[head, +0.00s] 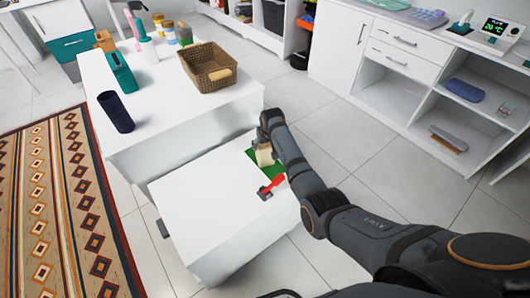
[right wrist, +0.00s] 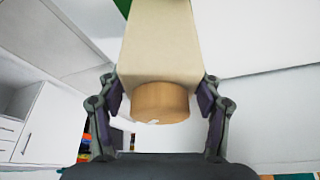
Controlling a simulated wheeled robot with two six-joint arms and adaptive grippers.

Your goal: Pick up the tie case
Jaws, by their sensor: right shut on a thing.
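My right gripper (head: 265,138) is at the far right corner of the low white block, pointing down. It is shut on a beige block (head: 264,156) with a rounded tan end, at a green mat (head: 262,168). In the right wrist view the fingers (right wrist: 161,98) press on both sides of the beige block (right wrist: 160,45), near its tan end (right wrist: 160,101). I cannot tell whether the block touches the mat. My left gripper is not in view.
A red-handled tool (head: 271,187) lies beside the green mat. A wicker basket (head: 208,68), a teal box (head: 119,72) and several bottles stand on the taller table. The open cabinet at right holds a blue case (head: 464,90) and a brush (head: 448,139). Floor between is clear.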

